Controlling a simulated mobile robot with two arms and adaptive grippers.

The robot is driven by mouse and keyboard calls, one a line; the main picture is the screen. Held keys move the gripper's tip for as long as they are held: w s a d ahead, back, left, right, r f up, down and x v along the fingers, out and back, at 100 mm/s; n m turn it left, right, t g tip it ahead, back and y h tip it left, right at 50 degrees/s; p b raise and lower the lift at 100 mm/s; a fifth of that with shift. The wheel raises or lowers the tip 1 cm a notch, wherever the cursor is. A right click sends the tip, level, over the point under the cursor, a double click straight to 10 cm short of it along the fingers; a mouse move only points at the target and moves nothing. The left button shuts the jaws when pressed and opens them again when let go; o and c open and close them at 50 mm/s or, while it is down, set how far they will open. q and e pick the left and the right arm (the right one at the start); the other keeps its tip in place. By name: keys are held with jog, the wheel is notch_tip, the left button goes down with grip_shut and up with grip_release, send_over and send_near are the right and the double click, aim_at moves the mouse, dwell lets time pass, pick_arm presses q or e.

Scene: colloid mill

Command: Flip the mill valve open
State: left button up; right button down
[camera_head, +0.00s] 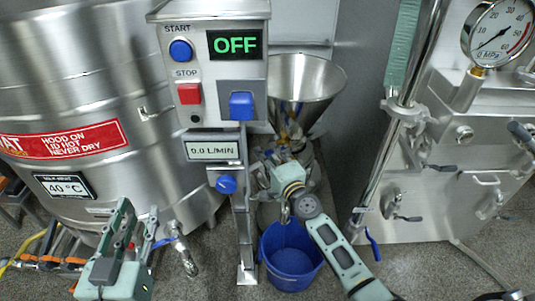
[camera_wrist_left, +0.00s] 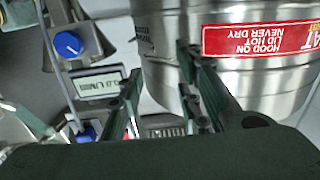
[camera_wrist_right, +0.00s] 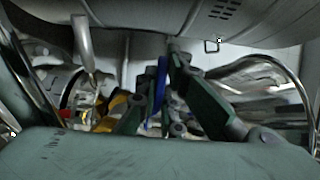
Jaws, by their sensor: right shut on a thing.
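The mill stands behind the control post, with a steel hopper funnel (camera_head: 302,88) on top. Its valve has a blue lever handle (camera_wrist_right: 163,88), seen upright between my right fingers in the right wrist view. My right gripper (camera_head: 284,158) reaches in at the mill below the funnel; in the right wrist view my right gripper (camera_wrist_right: 165,68) is closed on the blue handle. In the head view the handle is hidden behind the gripper. My left gripper (camera_head: 138,218) is open and empty in front of the large steel tank; its spread fingers also show in the left wrist view (camera_wrist_left: 160,75).
A blue bucket (camera_head: 291,268) stands on the floor below the mill. The control post (camera_head: 214,75) reads OFF, and its flow display (camera_head: 213,150) reads 0.0 L/MIN. The steel tank (camera_head: 90,100) is at left; a steel machine with a pressure gauge (camera_head: 497,30) is at right.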

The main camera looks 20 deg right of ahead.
jog(key=shift+s+d+n+y+b, duration=0.2)
jog(key=shift+s+n+y+b, duration=0.2)
jog(key=shift+n+y+b, duration=0.35)
pick_arm(q)
notch_tip(320, 180, up, 8)
jog(key=s+t+h, duration=0.1)
jog(key=t, duration=0.3)
jog(key=shift+s+d+h, duration=0.15)
jog(key=shift+d+h, duration=0.25)
jog(key=shift+d, duration=0.05)
pick_arm(e)
jog(key=c, duration=1.9)
grip_release()
jog(key=shift+o, duration=0.2)
jog(key=v, duration=1.2)
jog(key=shift+d, duration=0.2)
jog(key=shift+r, duration=0.1)
